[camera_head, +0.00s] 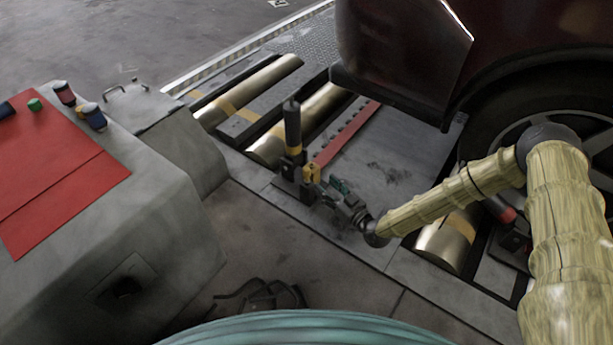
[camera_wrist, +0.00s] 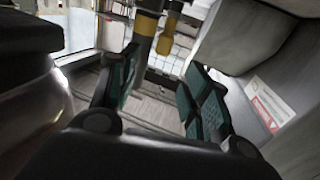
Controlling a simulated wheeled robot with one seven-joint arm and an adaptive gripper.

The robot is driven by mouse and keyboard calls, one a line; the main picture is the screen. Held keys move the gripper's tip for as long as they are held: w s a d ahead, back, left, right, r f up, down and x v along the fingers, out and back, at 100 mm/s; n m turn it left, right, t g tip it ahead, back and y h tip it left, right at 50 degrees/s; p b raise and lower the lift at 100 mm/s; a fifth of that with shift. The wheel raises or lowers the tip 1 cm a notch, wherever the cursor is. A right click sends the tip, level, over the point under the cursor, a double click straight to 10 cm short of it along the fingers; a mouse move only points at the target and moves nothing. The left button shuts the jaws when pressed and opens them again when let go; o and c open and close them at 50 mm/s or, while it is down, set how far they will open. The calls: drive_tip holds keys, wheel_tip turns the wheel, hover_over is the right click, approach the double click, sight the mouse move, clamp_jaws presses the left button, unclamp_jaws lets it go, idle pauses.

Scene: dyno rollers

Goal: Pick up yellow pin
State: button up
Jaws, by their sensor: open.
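The yellow pin (camera_head: 312,173) sits low beside a dark upright post (camera_head: 292,125) with a yellow band, at the edge of the roller bed. In the wrist view the yellow pin (camera_wrist: 168,40) shows near the top, ahead of my fingers and right of the banded post (camera_wrist: 147,25). My gripper (camera_head: 330,194) is just right of the pin in the head view. In the wrist view my gripper (camera_wrist: 163,85) has its teal finger pads apart, with nothing held between them. Whether any finger touches the pin or post cannot be told.
A grey console (camera_head: 150,240) with a red top panel (camera_head: 60,175) stands at left. Metal rollers (camera_head: 245,92) and a red bar (camera_head: 347,133) lie behind the post. A dark red car (camera_head: 410,50) with its wheel is at upper right.

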sight(307, 169)
drive_tip(key=shift+b+x, duration=2.85)
drive_tip(key=shift+x, duration=2.35)
drive_tip(key=shift+s, duration=0.1)
clamp_jaws()
